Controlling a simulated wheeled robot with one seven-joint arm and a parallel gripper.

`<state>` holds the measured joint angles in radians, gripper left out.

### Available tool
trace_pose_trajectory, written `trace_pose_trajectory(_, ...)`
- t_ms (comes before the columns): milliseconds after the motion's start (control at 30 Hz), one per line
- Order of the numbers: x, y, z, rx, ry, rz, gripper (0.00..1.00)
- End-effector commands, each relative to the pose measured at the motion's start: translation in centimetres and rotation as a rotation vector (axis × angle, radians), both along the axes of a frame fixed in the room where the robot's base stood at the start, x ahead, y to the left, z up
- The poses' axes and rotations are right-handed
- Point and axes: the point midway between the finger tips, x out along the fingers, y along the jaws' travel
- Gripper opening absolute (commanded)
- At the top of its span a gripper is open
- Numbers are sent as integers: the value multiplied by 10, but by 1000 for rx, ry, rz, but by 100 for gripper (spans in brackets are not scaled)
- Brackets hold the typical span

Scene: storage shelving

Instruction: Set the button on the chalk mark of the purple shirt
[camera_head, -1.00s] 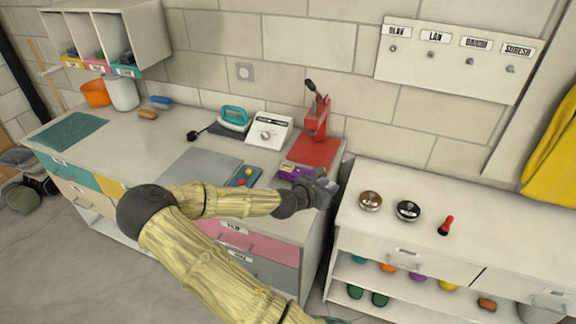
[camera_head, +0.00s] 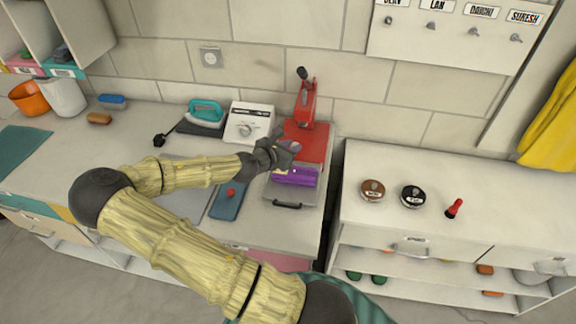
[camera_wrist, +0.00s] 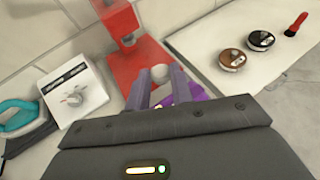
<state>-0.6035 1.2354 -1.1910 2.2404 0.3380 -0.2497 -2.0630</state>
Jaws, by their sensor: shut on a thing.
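The purple shirt (camera_head: 296,177) lies as a small folded bundle on a grey board with a dark handle (camera_head: 288,204), in front of the red press. A strip of it shows beneath my fingers in the wrist view (camera_wrist: 168,101). A small pale yellowish spot is at its left edge; I cannot tell if this is the chalk mark. My gripper (camera_head: 283,151) is just behind and above the shirt. In the wrist view my gripper (camera_wrist: 160,80) is shut on a round pale grey thing (camera_wrist: 160,73), apparently the button. Whether it touches the shirt cannot be told.
The red press (camera_head: 305,105) stands close behind my gripper. A white box with a dial (camera_head: 247,124) and a teal iron (camera_head: 205,112) are to its left. A blue tray (camera_head: 228,204) holds a red piece. Two round tins (camera_head: 373,190) (camera_head: 412,196) stand on the right counter.

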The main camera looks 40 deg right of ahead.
Motion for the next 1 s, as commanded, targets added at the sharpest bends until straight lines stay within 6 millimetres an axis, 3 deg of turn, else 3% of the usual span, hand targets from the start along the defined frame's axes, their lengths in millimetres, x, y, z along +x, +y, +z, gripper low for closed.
trace_pose_trajectory(333, -2, -3, -4, 0, 1, -6, 2)
trace_pose_trajectory(700, -1, -3, -59, -1, 1, -5, 2)
trace_pose_trajectory(1000, -1, -2, -63, 0, 0, -3, 2)
